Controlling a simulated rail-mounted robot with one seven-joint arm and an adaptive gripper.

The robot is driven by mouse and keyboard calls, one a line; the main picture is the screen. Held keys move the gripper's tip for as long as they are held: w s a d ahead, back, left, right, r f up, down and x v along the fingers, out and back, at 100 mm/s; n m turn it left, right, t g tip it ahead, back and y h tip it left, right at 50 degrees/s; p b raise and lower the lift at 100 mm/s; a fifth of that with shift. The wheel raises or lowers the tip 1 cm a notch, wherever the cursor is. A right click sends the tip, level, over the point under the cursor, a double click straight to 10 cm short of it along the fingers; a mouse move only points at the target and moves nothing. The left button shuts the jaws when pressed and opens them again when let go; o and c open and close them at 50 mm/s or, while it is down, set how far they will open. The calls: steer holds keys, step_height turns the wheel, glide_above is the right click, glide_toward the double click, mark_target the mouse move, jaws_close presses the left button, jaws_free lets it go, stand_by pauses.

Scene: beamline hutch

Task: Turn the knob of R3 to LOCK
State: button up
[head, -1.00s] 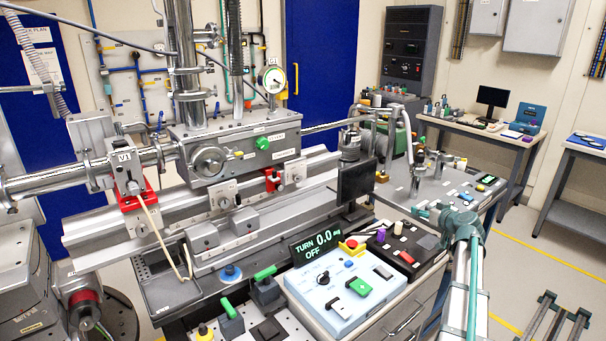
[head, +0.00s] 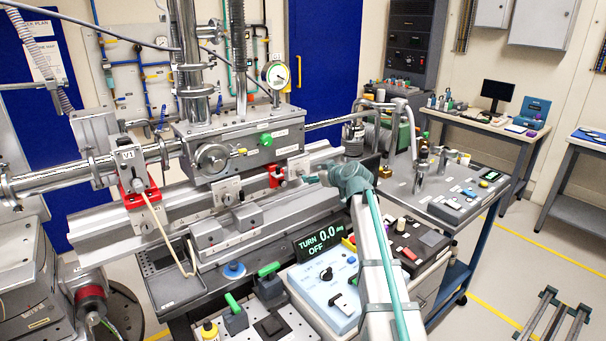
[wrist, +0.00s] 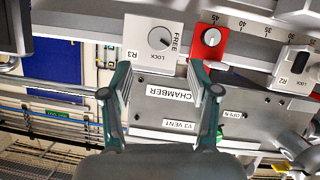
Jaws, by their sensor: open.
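R3 is a white plate (wrist: 135,40) at the top of the wrist view, with a round grey knob (wrist: 161,38). FREE is printed to the right of the knob and LOCK below it in this view. The knob's small dark mark appears to point to the FREE side. My gripper (wrist: 160,76) is open and empty, its two fingers spread below the plate, with the knob roughly centred beyond their tips; I see no contact. In the head view my gripper (head: 314,179) is at the rail's right end by R3 (head: 299,166), which it partly overlaps.
A red clamp with a knob (wrist: 208,38) sits close to R3's right, and R2 (wrist: 297,70) is farther right. The chamber (wrist: 180,95) with its labels lies beyond the fingers. A monitor reading TURN 0.0, OFF (head: 318,241) stands below the rail in the head view.

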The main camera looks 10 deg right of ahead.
mark_target(302, 174)
steer(key=p+x, duration=0.2)
steer(key=x, duration=0.6)
steer(key=shift+w, duration=0.1)
steer(key=shift+w+a+f, duration=0.2)
steer(key=shift+w+f, duration=0.05)
steer(key=shift+w, duration=0.1)
jaws_close()
